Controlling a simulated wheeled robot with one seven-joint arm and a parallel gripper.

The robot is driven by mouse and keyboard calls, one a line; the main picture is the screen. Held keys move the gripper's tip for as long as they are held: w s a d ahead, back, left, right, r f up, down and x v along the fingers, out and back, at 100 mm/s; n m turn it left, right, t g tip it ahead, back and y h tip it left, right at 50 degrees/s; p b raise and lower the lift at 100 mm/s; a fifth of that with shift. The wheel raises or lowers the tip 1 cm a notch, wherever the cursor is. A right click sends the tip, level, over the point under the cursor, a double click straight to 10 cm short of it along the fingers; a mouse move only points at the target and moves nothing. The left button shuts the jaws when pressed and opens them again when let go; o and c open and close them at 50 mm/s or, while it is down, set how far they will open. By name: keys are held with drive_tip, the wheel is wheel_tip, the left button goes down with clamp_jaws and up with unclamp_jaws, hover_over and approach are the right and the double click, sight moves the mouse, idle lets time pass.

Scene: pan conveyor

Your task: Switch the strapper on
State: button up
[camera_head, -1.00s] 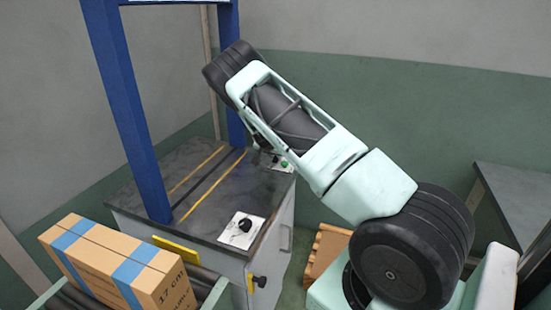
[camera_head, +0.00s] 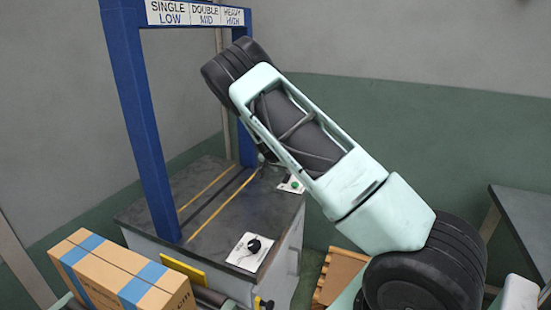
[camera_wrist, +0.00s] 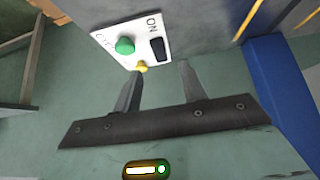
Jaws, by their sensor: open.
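The strapper is a dark-topped table (camera_head: 215,215) with a blue arch (camera_head: 146,120) over it. A white panel with a green button (camera_head: 294,184) sits at its far right corner, partly behind my arm. In the wrist view this panel (camera_wrist: 117,34) shows the green button (camera_wrist: 125,46), a black switch (camera_wrist: 158,49) beside the letters "ON", and a small yellow part (camera_wrist: 142,67). My gripper (camera_wrist: 158,72) is open and empty, its two fingertips just short of the panel's edge near the yellow part. I cannot tell whether they touch it. The gripper is hidden in the head view.
A second white panel with a black knob (camera_head: 254,245) is at the table's near right corner. Signs (camera_head: 193,13) on the arch read single low, double mid, heavy high. A blue-strapped carton (camera_head: 112,275) lies at lower left. A grey table (camera_head: 526,215) stands at right.

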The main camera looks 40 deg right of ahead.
drive_tip(key=v, duration=1.1)
drive_tip(key=s+a+r+n+g+y+p, duration=0.1)
drive_tip(key=s+a+n+y, duration=0.4)
drive_tip(key=a, duration=1)
drive_tip(key=s+a+r+n+y, duration=0.15)
drive_tip(key=s+a+n, duration=0.35)
drive_tip(key=a, duration=1.1)
drive_tip(key=s+a+r+n, duration=0.1)
drive_tip(key=s+a+n, duration=0.2)
drive_tip(key=s, duration=0.5)
drive_tip(key=s+a+r+n+g+p, duration=0.1)
drive_tip(key=s+a+n, duration=0.3)
drive_tip(key=s, duration=0.5)
drive_tip(key=s+a+r+n, duration=0.3)
drive_tip(key=s+a+n, duration=0.1)
drive_tip(key=s, duration=0.4)
drive_tip(key=shift+s+a+r+g+y+p, duration=0.3)
drive_tip(key=shift+a+g+y, duration=0.15)
drive_tip(key=shift+a, duration=0.2)
drive_tip(key=shift+f, duration=0.1)
